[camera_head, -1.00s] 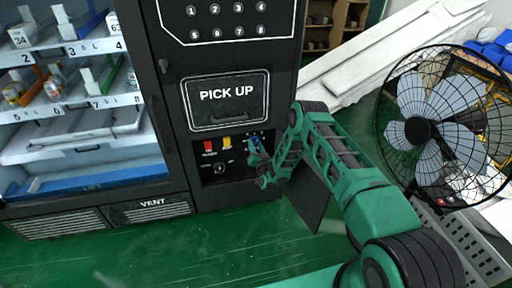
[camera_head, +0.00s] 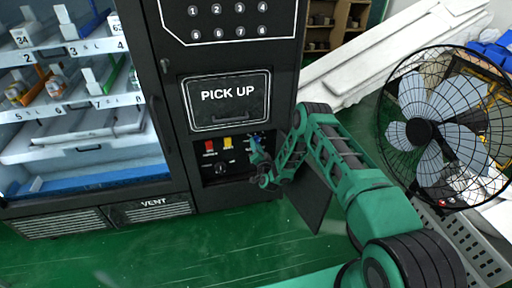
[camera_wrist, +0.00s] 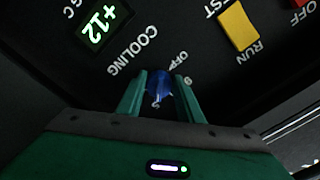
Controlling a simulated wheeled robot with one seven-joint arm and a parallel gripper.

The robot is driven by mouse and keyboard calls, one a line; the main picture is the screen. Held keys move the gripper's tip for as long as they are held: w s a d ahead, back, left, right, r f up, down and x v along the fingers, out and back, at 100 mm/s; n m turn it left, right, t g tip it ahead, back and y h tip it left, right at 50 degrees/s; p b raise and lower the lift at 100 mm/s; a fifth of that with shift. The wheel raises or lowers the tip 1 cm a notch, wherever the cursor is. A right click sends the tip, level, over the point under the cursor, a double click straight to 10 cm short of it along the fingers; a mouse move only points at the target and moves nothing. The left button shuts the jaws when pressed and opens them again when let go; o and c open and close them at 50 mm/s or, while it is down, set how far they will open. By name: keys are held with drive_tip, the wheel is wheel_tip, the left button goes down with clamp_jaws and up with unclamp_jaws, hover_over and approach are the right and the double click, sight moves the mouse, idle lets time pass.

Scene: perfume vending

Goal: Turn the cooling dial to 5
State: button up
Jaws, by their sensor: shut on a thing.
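The blue cooling dial (camera_wrist: 160,88) is on the black control panel, under the word COOLING, in the wrist view. My gripper (camera_wrist: 160,92) is shut on the dial, with one green finger on each side of it. Marks around the dial are partly hidden; OFF and a few digits show near it, and I cannot tell where the dial points. A green display (camera_wrist: 103,22) reads +12. In the head view my gripper (camera_head: 257,160) is at the right side of the lower panel, and it covers most of the dial.
A yellow switch (camera_wrist: 238,25) marked RUN sits beside the dial. A red switch (camera_head: 209,146) and a black knob (camera_head: 221,169) are further left on the panel. The PICK UP flap (camera_head: 228,100) is above.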

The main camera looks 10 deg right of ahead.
drive_tip(key=shift+s+d+f, duration=0.1)
drive_tip(key=shift+s+f, duration=0.1)
drive_tip(key=shift+f, duration=0.15)
drive_tip(key=o, duration=1.1)
drive_tip(key=shift+c, duration=0.2)
drive_tip(key=shift+w+r, duration=0.1)
drive_tip(key=shift+r, duration=0.05)
drive_tip(key=s, duration=1)
drive_tip(key=shift+s, duration=0.35)
